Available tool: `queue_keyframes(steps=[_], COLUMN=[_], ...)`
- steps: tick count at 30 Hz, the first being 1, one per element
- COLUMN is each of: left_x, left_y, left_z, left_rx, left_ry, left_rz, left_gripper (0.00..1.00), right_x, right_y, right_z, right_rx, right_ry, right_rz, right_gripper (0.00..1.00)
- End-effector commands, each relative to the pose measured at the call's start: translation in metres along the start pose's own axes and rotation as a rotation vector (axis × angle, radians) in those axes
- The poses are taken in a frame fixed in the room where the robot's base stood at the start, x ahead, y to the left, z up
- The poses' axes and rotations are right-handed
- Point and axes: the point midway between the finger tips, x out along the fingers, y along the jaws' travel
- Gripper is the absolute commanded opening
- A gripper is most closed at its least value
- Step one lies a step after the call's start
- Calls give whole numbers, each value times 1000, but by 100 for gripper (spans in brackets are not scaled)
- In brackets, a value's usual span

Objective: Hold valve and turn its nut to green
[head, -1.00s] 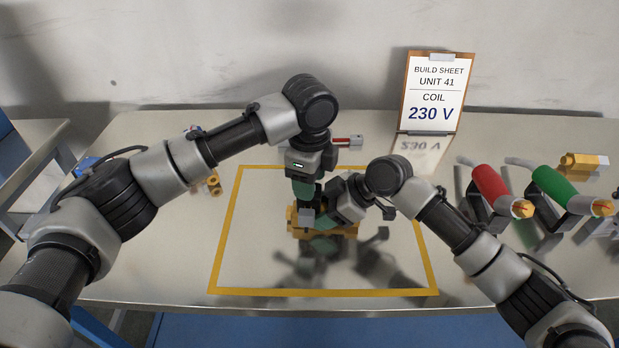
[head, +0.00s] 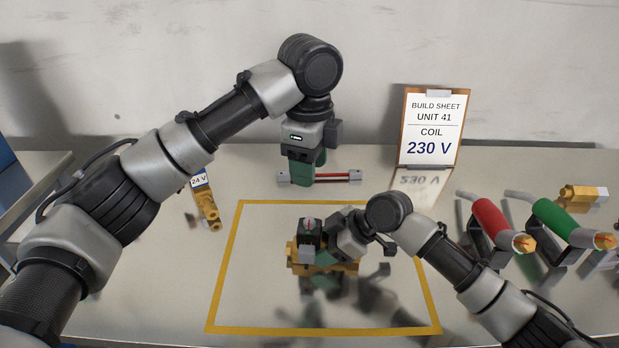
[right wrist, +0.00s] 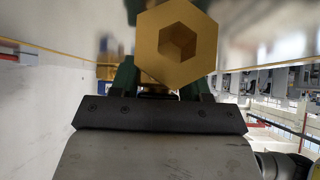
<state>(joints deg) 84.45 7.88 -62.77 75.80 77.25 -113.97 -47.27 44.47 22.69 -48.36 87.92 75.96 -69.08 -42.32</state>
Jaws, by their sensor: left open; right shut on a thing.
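The brass valve (head: 296,266) lies inside the yellow outline, with a dark block standing on it. On top of the block is a small round nut (head: 309,224) with a reddish mark; I see no green on it. My right gripper (head: 325,259) is shut on the valve body. In the right wrist view the valve's brass hexagonal end (right wrist: 180,40) sits between the green fingers. My left gripper (head: 304,180) is open and empty, raised above and behind the valve, pointing down. The arm parts hide some of the valve.
A grey bar with a red rod (head: 341,177) shows behind the left gripper. A brass part (head: 208,212) with a "24 V" tag lies left. A 230 V build sheet (head: 432,128) stands at the back. Red (head: 489,220) and green (head: 562,215) tools sit in holders at right.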

Motion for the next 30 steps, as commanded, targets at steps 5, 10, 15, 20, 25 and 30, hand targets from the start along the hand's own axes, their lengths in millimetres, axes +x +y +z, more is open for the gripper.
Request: queue_keyframes(steps=[5, 10, 15, 20, 25, 30], left_x=[-2, -1, -1, -1, -1, -1], left_y=[0, 0, 0, 0, 0, 0], left_z=[0, 0, 0, 0, 0, 0], left_rx=[0, 0, 0, 0, 0, 0], left_ry=[0, 0, 0, 0, 0, 0], left_rz=[0, 0, 0, 0, 0, 0], left_gripper=[49, 49, 49, 49, 49, 49], right_x=[-1, -1, -1, 0, -1, -19], right_y=[0, 0, 0, 0, 0, 1], right_z=[-2, -2, -1, -1, 0, 0], right_rx=[-2, -1, -1, -1, 0, -1], right_ry=[3, 3, 2, 1, 1, 1], right_rz=[2, 2, 1, 0, 0, 3], right_gripper=[4, 4, 70, 76, 76, 76])
